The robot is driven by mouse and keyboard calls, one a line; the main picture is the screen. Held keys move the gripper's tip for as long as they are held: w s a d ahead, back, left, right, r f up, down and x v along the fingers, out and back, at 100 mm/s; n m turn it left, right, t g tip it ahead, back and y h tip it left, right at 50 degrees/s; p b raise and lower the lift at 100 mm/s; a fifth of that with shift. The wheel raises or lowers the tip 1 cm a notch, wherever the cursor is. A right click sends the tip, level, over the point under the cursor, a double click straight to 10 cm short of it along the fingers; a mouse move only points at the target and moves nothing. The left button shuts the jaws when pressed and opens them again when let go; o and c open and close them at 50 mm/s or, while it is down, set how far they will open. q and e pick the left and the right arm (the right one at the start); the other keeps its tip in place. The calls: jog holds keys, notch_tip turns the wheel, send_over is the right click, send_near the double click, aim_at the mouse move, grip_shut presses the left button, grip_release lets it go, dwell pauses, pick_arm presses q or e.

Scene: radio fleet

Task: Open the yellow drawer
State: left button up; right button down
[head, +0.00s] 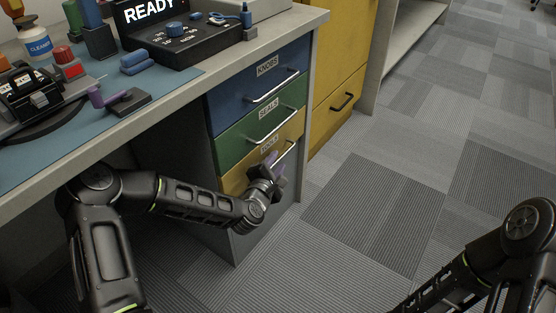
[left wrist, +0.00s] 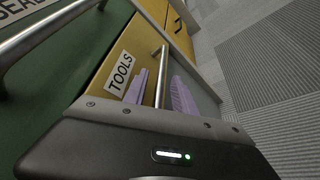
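The yellow drawer (head: 234,182) is below the green one in the desk's drawer unit. It looks shut, its front about flush with the drawers above. In the left wrist view its front (left wrist: 148,48) carries a TOOLS label (left wrist: 121,73) and a silver bar handle (left wrist: 161,72). My left gripper (head: 274,168) is at this handle and partly hides it in the head view. Its purple fingers (left wrist: 160,92) are apart, one on each side of the bar, with gaps showing. My right arm shows at the lower right of the head view; its gripper is out of view.
The blue KNOBS drawer (head: 258,92) and green SEALS drawer (head: 262,128) are above, both shut. A yellow cabinet (head: 337,98) with a black handle stands to the right. The carpet (head: 400,190) in front is clear.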

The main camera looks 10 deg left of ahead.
pick_arm(q)
jog(key=shift+c, duration=0.4)
grip_shut()
dwell(0.9)
